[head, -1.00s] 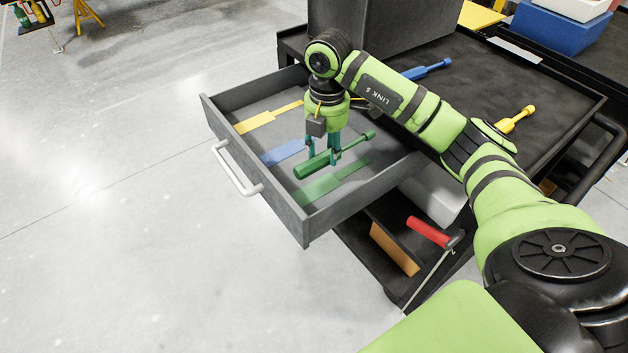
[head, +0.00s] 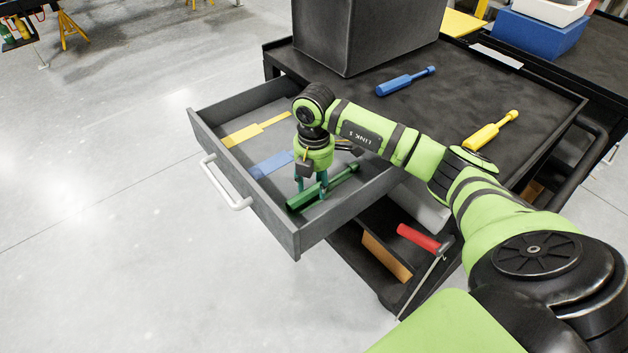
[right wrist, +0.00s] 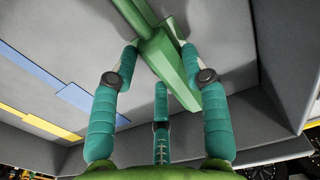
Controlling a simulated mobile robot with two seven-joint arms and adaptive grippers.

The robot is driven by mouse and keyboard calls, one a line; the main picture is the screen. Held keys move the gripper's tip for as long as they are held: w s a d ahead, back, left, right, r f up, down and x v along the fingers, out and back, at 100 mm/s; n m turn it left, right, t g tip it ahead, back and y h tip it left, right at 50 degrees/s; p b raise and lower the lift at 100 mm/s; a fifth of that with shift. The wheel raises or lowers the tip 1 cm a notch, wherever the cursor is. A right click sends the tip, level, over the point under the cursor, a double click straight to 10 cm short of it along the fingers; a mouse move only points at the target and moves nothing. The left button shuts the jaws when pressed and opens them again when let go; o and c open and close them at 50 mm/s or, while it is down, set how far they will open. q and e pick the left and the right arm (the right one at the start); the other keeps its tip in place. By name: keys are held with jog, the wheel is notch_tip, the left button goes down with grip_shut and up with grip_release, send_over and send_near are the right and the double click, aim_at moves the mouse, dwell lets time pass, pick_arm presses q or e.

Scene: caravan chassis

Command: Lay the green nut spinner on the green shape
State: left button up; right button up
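The green nut spinner (head: 300,203) is down in the open drawer, low at its floor, with its thick handle toward the drawer front. My right gripper (head: 311,191) points down from above, its fingers on both sides of the tool. In the right wrist view the fingertips (right wrist: 161,46) close on the tool (right wrist: 172,66) where handle and shaft meet. The green shape cannot be made out now; the tool and gripper cover that spot. Whether the tool touches the floor all along is unclear. My left gripper is not in view.
The drawer (head: 271,222) also has a blue shape (head: 272,164) and a yellow shape (head: 250,131), both bare. A blue tool (head: 405,81), a yellow tool (head: 490,131) and a grey box (head: 350,40) are on the cart top. A red-handled tool (head: 418,238) is below.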

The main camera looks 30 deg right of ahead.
aim_at(314, 185)
jog(key=shift+o, duration=0.4)
jog(key=shift+r, duration=0.2)
notch_tip(314, 185, up, 12)
jog(key=shift+b, duration=0.45)
jog(key=shift+c, duration=0.4)
dwell(0.6)
